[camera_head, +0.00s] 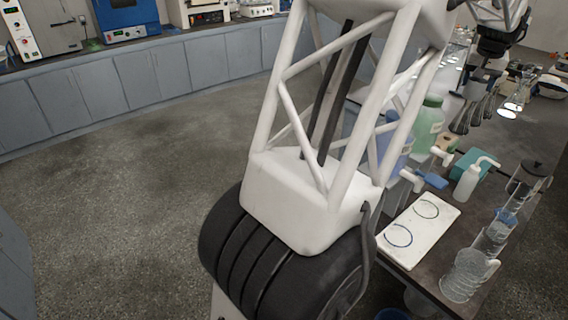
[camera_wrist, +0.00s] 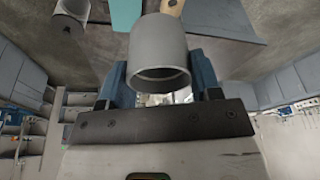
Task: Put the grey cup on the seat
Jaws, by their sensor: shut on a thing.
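The grey cup (camera_wrist: 158,45) is in the wrist view, between the two blue fingers of my gripper (camera_wrist: 161,78). The gripper is shut on it, and the cup's round rim faces the camera. In the head view neither the cup nor my gripper can be made out; a large white and black structure fills the middle. A white board (camera_head: 430,233) with two dark blue ring marks lies on the bench at the right. I cannot tell whether one of these rings is the seat, and nothing stands on them.
Clear glass or plastic vessels (camera_head: 466,276) stand along the bench's right side. A white wash bottle (camera_head: 467,184) and a green jar (camera_head: 428,125) stand behind the board. Grey cabinets (camera_head: 135,78) line the back. The floor at left is clear.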

